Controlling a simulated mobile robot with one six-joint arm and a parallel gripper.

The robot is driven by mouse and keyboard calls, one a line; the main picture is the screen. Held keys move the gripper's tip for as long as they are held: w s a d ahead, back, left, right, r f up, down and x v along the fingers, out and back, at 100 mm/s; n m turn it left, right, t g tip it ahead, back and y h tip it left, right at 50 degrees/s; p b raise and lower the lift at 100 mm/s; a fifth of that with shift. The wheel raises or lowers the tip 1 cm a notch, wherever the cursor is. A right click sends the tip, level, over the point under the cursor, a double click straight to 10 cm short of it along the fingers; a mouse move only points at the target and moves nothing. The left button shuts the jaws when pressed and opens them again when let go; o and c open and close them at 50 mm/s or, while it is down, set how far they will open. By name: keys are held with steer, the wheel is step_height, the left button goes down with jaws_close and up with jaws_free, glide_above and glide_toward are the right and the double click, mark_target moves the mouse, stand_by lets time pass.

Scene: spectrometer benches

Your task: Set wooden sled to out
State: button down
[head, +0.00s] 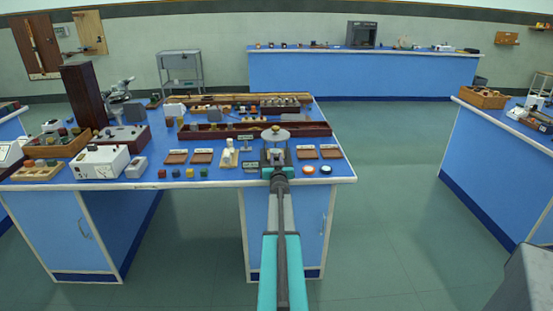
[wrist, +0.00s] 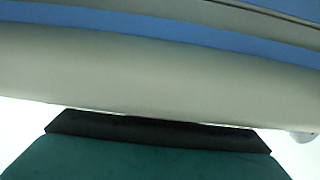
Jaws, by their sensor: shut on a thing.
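My gripper (head: 277,158) is over the front edge of the near blue bench in the head view, just in front of a grey round disc (head: 275,134). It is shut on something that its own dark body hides. I cannot make out a wooden sled for certain. A pale, wood-coloured piece with an upright part (head: 228,157) stands to the left of my gripper, apart from it. A small grey label plate (head: 250,167) lies between them; its text is too small to read.
Dark red trays (head: 202,156) lie left of my gripper, and more (head: 330,152) lie right. Two round buttons (head: 317,169) are near the front right edge. A long dark wooden rail (head: 215,132) runs behind. The floor right of the bench (head: 390,200) is clear.

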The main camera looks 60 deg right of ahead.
steer(key=shift+b+v, duration=0.85)
steer(key=shift+v, duration=4.2)
steer(key=shift+w+a+f, duration=0.1)
steer(key=shift+f, duration=0.05)
steer(key=c, duration=1.6)
jaws_free()
steer(key=shift+a, duration=0.15)
steer(key=v, duration=1.1)
steer(key=shift+r+p, duration=0.3)
steer(key=shift+p, duration=0.05)
